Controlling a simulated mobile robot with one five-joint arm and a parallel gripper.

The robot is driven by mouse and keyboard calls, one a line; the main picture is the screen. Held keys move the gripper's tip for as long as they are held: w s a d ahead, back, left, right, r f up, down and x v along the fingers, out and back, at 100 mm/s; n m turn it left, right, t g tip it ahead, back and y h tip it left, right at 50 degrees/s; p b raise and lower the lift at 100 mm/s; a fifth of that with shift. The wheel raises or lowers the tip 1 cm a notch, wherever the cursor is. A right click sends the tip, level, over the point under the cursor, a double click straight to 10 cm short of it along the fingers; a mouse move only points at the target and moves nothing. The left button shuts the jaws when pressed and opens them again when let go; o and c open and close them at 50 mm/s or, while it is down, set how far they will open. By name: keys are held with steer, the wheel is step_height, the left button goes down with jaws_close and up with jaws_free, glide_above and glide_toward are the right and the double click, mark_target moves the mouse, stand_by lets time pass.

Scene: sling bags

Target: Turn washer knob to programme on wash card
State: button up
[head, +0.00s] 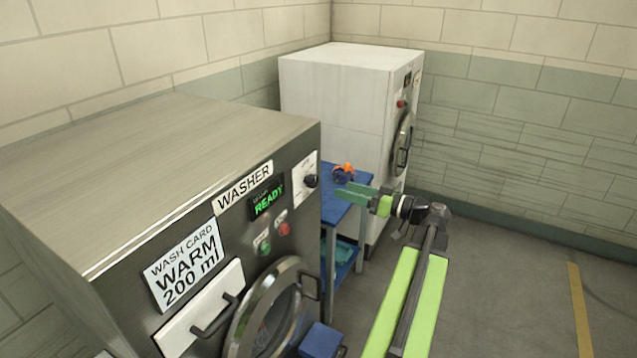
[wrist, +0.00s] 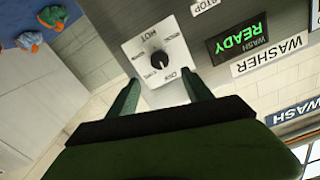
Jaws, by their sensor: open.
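The washer (head: 200,110) stands at the left in the head view. Its wash card (head: 185,265) reads WARM 200 ml. The dark round knob (head: 311,181) sits on a white dial plate at the front panel's right end. In the wrist view the knob (wrist: 158,60) is upside down on its plate (wrist: 137,47), with HOT readable; the other labels are too small to read surely. I cannot tell where the knob points. My gripper (head: 352,191) is open and empty in front of the panel. In the wrist view its fingers (wrist: 160,88) are spread either side below the knob, apart from it.
The washer's display (head: 267,200) reads READY, above green and red buttons (head: 284,229). The round door (head: 262,312) is below. A blue table (head: 340,207) with orange and blue items stands behind my gripper. A white machine (head: 340,100) stands beyond.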

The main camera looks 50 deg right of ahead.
mark_target(316, 181)
steer(key=x, duration=0.9)
steer(key=shift+w, duration=0.4)
steer(key=shift+c, duration=0.5)
jaws_close()
